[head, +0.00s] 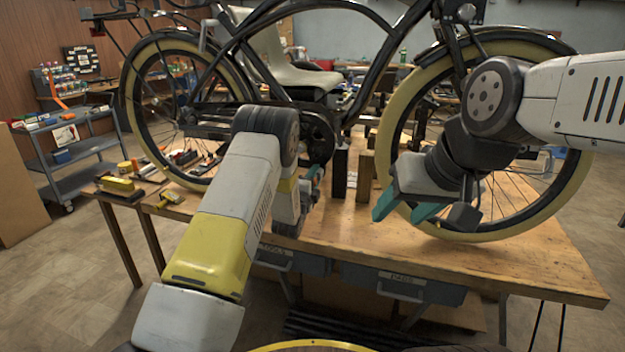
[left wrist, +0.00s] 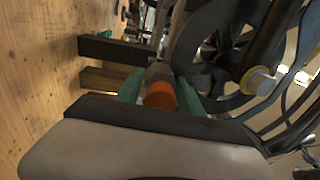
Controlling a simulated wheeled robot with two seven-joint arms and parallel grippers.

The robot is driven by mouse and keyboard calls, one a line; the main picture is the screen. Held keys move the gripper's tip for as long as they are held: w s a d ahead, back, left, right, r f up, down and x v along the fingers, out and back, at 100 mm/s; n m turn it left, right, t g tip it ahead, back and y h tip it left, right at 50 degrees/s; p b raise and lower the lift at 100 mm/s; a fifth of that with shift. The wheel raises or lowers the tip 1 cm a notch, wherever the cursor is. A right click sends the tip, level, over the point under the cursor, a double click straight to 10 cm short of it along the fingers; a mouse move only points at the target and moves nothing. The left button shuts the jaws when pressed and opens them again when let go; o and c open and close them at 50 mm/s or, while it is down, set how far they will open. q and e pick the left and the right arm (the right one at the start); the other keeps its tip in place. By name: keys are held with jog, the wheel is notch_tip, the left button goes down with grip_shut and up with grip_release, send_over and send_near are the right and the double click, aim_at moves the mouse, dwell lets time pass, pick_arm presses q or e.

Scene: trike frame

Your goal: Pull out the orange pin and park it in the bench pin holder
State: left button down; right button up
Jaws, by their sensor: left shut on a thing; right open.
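The orange pin (left wrist: 160,95) shows in the left wrist view between the teal fingers of my left gripper (left wrist: 160,92), which is shut on it. A grey-brown part lies just beyond the pin; I cannot tell whether the pin is still seated in it. In the head view my left gripper (head: 313,182) is beside the dark trike frame (head: 285,95), near the crank, and the pin is hidden. My right gripper (head: 404,209) is open and empty, in front of the right wheel (head: 560,195). I cannot make out the bench pin holder for certain.
Two upright posts, one dark (head: 340,172) and one light wood (head: 365,177), stand on the wooden bench (head: 490,262) right of my left gripper. Tools and a yellow item (head: 118,184) lie at the bench's left end. The front right of the bench is clear.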

pick_arm(q)
jog(key=c, duration=0.6)
grip_release()
jog(key=v, duration=0.7)
jog(key=shift+s, duration=0.4)
jog(key=shift+a, duration=0.1)
